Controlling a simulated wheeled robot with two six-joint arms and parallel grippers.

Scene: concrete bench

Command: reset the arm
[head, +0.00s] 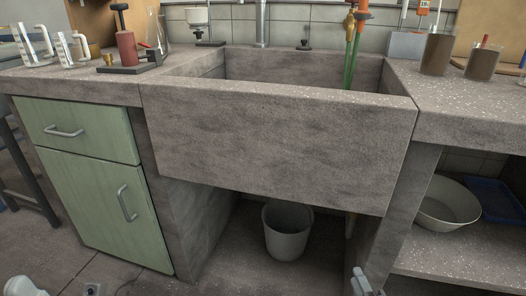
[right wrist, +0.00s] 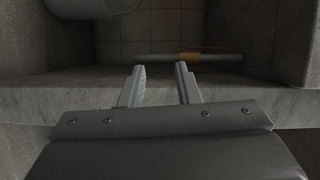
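My right gripper (head: 362,284) shows at the bottom edge of the head view, low in front of the concrete sink. In the right wrist view its two fingers (right wrist: 160,82) stand apart with nothing between them. They point toward a concrete edge (right wrist: 80,98) below the sink. My left gripper does not show; only a rounded pale part at the bottom left corner of the head view may be mine.
The sink (head: 280,140) fills the middle, with a grey bucket (head: 287,232) beneath. A green cabinet (head: 100,200) stands left. A pale bowl (head: 447,203) and blue tray (head: 497,200) sit on the lower right shelf. Brown beakers (head: 437,54) stand on the right counter; glassware stands left.

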